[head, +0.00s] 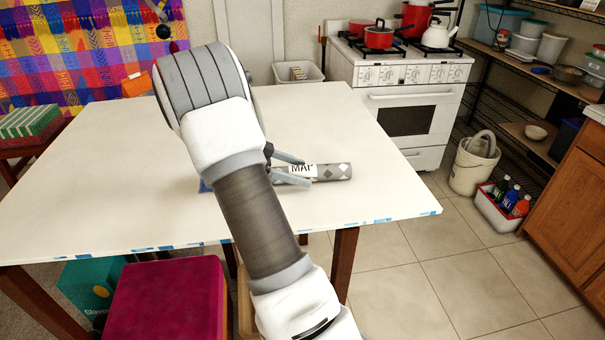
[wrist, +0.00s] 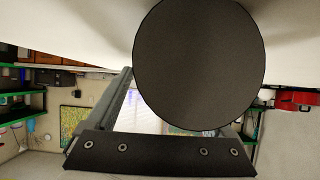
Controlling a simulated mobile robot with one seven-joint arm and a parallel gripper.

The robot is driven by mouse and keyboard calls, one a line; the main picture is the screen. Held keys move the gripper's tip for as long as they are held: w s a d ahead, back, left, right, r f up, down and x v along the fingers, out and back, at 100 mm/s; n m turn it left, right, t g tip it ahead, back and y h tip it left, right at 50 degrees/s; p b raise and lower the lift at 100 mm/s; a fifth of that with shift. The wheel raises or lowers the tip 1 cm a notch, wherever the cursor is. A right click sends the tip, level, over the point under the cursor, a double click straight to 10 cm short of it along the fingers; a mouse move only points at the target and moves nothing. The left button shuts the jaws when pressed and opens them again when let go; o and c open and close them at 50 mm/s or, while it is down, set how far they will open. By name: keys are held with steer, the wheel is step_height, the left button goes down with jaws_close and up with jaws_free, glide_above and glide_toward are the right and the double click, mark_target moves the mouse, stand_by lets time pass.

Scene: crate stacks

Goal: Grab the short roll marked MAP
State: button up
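The short roll (head: 335,171) lies on the white table, grey with a pale diamond pattern and a white label reading MAP. My gripper (head: 305,172) is at its left end. One finger shows on the far side of the roll and one crosses its near side by the label. In the wrist view a large dark disc (wrist: 200,65), seemingly the roll's near end, fills the upper middle and hides much of the right finger. My arm hides the area left of the roll.
The white table (head: 110,160) is mostly clear around the roll. A small blue thing (head: 204,186) shows partly behind my arm. A magenta stool (head: 168,300) stands at the near edge. A white stove (head: 410,100) with red pots stands behind, with tiled floor to the right.

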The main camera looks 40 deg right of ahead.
jaws_close()
steer(key=shift+r, duration=0.1)
stand_by(0.3)
